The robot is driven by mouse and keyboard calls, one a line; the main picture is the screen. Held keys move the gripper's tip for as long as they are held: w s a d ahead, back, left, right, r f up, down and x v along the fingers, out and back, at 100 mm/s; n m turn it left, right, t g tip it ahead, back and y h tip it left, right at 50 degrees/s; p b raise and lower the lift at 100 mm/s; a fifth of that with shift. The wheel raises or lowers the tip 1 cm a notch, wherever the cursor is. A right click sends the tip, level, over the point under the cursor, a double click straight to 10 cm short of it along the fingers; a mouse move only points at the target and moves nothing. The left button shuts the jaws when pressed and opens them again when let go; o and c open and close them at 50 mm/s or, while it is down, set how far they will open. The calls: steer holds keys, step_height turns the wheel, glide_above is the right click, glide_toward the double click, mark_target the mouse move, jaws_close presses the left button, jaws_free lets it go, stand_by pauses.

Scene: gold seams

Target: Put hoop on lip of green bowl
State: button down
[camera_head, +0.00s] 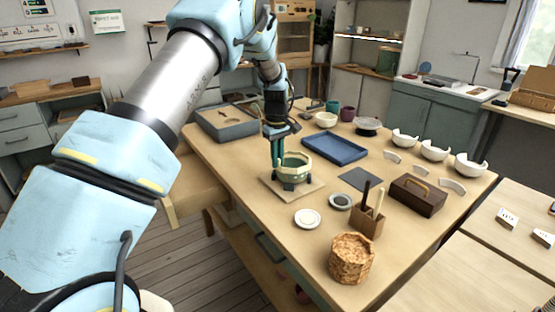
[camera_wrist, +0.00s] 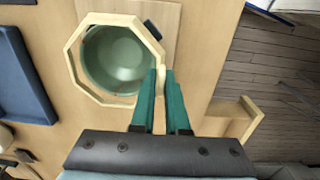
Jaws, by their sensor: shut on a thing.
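The green bowl (camera_head: 290,176) stands on a square wooden board in the head view. In the wrist view I look down into the green bowl (camera_wrist: 117,58). The hoop (camera_wrist: 76,68) is a pale wooden octagon that frames the bowl's mouth in the wrist view. In the head view the hoop (camera_head: 298,157) shows as a pale band at the bowl's top. My gripper (camera_wrist: 163,78), with green fingers, is shut on the hoop's near right side. It also shows in the head view (camera_head: 277,161). I cannot tell whether the hoop touches the lip all round.
The wooden board (camera_head: 266,184) lies near the table's left edge. A blue tray (camera_head: 335,149) is behind and right of the bowl. A white dish (camera_head: 307,218), a woven basket (camera_head: 351,262) and a tool holder (camera_head: 366,220) stand in front. White bowls (camera_head: 434,150) line the right side.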

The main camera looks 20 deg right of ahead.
steer(key=shift+f, duration=0.65)
stand_by(0.8)
stand_by(0.4)
steer(key=shift+c, duration=1.8)
jaws_free()
steer(key=shift+r, duration=0.1)
steer(key=shift+r+p, duration=1.7)
steer(key=shift+r, duration=1.25)
steer(key=shift+a, duration=0.1)
